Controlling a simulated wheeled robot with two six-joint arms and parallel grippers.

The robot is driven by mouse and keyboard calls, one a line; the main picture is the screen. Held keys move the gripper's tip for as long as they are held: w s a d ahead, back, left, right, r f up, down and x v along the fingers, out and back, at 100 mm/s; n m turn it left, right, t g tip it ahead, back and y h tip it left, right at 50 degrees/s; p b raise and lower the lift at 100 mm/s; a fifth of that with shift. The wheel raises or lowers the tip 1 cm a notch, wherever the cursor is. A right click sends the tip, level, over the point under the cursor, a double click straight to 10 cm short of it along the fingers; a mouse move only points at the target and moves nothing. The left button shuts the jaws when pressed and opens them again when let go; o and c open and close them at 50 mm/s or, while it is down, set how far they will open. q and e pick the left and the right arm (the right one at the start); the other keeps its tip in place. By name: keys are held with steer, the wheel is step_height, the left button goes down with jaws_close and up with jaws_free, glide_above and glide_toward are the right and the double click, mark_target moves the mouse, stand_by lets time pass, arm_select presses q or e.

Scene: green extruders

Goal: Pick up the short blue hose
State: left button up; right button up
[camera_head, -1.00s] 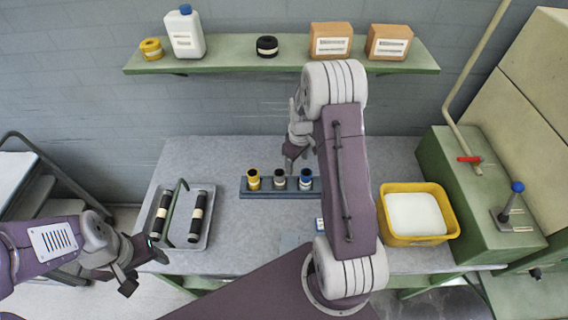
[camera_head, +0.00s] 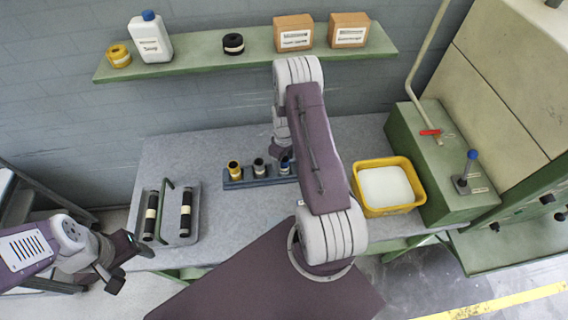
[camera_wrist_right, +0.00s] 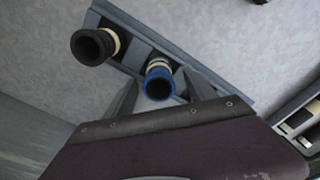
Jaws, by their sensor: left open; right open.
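The short blue hose (camera_head: 285,164) stands upright at the right end of a blue-grey rack (camera_head: 261,179). In the right wrist view the hose (camera_wrist_right: 158,82) shows a blue open top and a pale band. My right gripper (camera_wrist_right: 161,78) is open, with one finger on each side of the blue hose; whether they touch it I cannot tell. In the head view my right arm partly hides this hose. My left gripper (camera_head: 128,264) is open and empty at the lower left, off the table's front corner.
A tray (camera_head: 196,208) with two black rollers lies left. A yellow bin (camera_head: 412,200) stands right, beside a green machine (camera_head: 441,199). A shelf (camera_head: 200,61) hangs behind.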

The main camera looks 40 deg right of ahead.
steer(key=shift+w+d+f, duration=0.1)
steer(key=shift+d+f, duration=0.05)
steer(key=shift+f, duration=1.2)
jaws_close()
steer(key=shift+r, duration=0.15)
